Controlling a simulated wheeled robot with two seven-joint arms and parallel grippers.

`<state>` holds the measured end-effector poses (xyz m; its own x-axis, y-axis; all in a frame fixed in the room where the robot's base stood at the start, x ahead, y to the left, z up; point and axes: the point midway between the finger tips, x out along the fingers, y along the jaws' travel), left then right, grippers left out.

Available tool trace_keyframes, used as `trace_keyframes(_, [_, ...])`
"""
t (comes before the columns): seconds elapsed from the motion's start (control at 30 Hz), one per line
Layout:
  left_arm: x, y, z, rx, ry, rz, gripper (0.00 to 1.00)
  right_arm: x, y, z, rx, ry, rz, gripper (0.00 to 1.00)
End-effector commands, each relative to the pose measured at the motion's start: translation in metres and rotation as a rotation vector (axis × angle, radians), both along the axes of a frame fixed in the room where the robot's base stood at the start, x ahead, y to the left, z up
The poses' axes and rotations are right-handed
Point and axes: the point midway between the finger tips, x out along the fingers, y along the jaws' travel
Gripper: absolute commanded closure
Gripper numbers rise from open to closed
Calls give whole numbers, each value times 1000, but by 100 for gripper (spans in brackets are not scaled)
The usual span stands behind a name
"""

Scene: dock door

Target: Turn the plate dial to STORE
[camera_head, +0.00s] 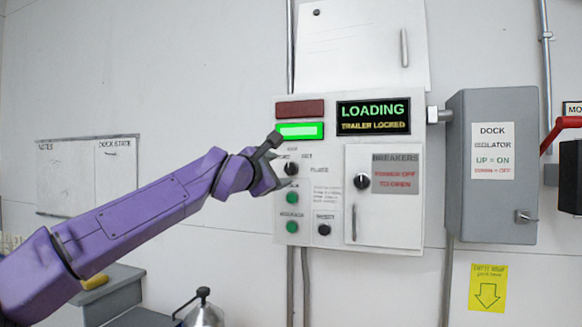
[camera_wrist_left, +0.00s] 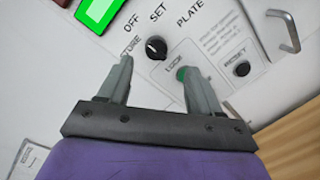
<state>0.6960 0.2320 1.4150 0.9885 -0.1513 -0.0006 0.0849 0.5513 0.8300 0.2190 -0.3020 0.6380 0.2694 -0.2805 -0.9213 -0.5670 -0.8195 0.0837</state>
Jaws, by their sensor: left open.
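The plate dial (camera_head: 291,168) is a small round black knob on the grey control panel, below the lit green button. In the left wrist view the dial (camera_wrist_left: 156,47) has the words OFF, SET and PLATE printed around it, and a word at its left is partly hidden by a finger. A small pale mark shows on the knob; I cannot tell surely which word it points to. My left gripper (camera_head: 279,164) is open at the panel; in the wrist view its fingertips (camera_wrist_left: 156,66) straddle the line to the dial, with no visible contact. My right gripper is out of view.
The panel's display (camera_head: 373,115) reads LOADING, TRAILER LOCKED. Green buttons (camera_head: 292,198) and a black RESET knob (camera_head: 324,230) sit below the dial. The breaker door (camera_head: 398,215) with its own black knob (camera_head: 362,181) is to the right. A grey isolator box (camera_head: 460,195) stands further right.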

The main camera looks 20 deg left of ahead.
Motion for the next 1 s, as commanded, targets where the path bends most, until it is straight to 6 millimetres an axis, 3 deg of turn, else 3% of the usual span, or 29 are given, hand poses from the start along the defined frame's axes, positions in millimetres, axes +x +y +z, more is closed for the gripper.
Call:
trace_keyframes(0.03, [11,1,6,1,3,5,36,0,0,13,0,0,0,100])
trace_keyframes(0.3, [65,-5,7,-1,2,8,36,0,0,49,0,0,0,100])
trace_keyframes(0.47, [79,-7,3,-1,0,6,36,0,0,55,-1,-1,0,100])
trace_keyframes(0.7, [80,-9,0,-1,-1,4,36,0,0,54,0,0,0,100])
trace_keyframes(0.9, [80,-9,1,-1,-1,4,91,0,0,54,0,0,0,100])
trace_keyframes(1.0, [80,-9,1,-1,-1,4,91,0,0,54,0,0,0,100])
